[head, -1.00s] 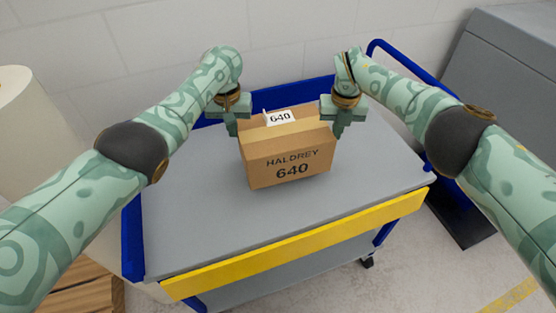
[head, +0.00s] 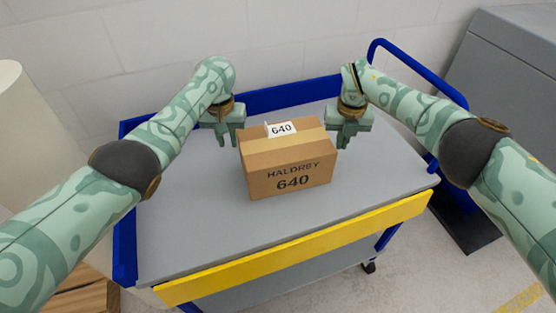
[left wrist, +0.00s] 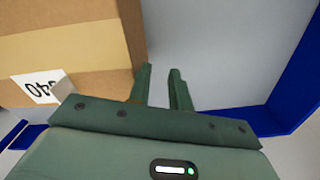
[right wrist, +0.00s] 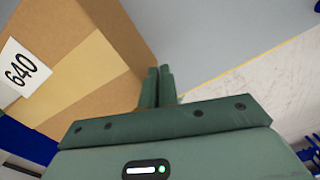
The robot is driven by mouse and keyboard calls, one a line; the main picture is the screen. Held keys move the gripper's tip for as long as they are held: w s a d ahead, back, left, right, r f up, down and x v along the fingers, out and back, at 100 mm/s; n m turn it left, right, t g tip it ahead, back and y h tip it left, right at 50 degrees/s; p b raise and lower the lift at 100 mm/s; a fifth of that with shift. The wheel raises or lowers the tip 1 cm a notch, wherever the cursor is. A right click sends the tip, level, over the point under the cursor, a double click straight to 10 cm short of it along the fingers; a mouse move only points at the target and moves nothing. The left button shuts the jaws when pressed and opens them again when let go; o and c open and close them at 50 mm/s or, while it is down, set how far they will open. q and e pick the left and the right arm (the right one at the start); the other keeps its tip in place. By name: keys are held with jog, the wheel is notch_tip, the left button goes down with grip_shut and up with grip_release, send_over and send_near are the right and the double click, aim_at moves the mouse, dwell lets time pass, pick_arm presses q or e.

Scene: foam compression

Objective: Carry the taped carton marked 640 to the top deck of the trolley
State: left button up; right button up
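The brown taped carton (head: 290,166) marked HALDREY 640 rests upright on the grey top deck (head: 190,215) of the trolley, near its middle. A white 640 label is on its top edge. My left gripper (head: 228,138) is just left of the carton, apart from it; its fingers (left wrist: 160,90) show a gap with nothing between. My right gripper (head: 342,140) is just right of the carton and holds nothing; its fingers (right wrist: 157,88) are together. The carton also shows at the left of the left wrist view (left wrist: 75,40) and the right wrist view (right wrist: 95,75).
The trolley has a blue rim (head: 290,98), a yellow front strip (head: 300,248) and a blue handle (head: 420,70) at the right. A grey cabinet (head: 510,80) stands beyond it, and a pale rounded object (head: 25,130) at the left. The deck around the carton is clear.

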jog(key=shift+o, duration=1.3)
pick_arm(q)
notch_tip(320, 180, up, 12)
jog(key=shift+s, duration=0.15)
pick_arm(e)
notch_tip(320, 180, up, 12)
jog(key=shift+s, duration=0.15)
pick_arm(q)
jog(key=shift+f, duration=0.1)
pick_arm(e)
jog(key=shift+d+f, duration=0.1)
